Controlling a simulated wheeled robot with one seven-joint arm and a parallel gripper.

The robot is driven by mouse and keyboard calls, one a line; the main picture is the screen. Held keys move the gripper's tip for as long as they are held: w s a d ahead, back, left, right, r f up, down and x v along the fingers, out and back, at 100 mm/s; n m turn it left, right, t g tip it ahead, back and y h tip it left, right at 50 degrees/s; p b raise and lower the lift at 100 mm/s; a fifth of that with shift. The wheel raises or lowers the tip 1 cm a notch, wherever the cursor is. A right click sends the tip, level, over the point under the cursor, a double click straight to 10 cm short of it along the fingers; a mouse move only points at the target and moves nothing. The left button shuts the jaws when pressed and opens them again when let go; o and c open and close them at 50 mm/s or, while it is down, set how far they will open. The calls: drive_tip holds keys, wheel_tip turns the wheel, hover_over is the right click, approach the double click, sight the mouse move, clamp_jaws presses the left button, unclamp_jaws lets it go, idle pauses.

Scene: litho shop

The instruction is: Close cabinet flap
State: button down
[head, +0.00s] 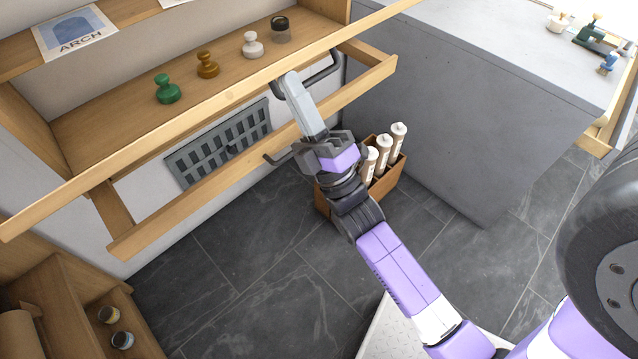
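The cabinet flap (181,206) looks like a pale wooden frame with a front rail, a rear rail and short end pieces. It stands open, sticking out from the wooden cabinet (115,118), whose shelf shows behind it. My gripper (290,84) reaches up from the lower right, and its light grey finger part overlaps the right half of the frame. A dark curved handle (325,74) is beside the fingertips; I cannot tell whether they touch it. A dark hook-like piece (279,159) shows below the front rail. The finger gap is not visible.
Green (166,89), brown (207,64) and white (252,44) knobbed pieces and a dark jar (281,29) stand on the shelf. A grey counter (450,100) is right. A wooden box of white tubes (384,184) stands beside my wrist. Floor (240,270) is clear at lower left.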

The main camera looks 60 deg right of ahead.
drive_tip(key=w+d+r+g+p, duration=0.2)
drive_tip(key=w+d+r+p, duration=0.1)
drive_tip(key=w+r+p, duration=0.6)
drive_tip(key=w+d+r+g+y+p, duration=0.1)
drive_tip(key=w+d+r+g+p, duration=0.1)
drive_tip(key=w+r+p, duration=0.7)
drive_tip(key=shift+w+d, duration=0.9)
drive_tip(key=shift+w, duration=2.05)
drive_tip(key=shift+s, duration=0.1)
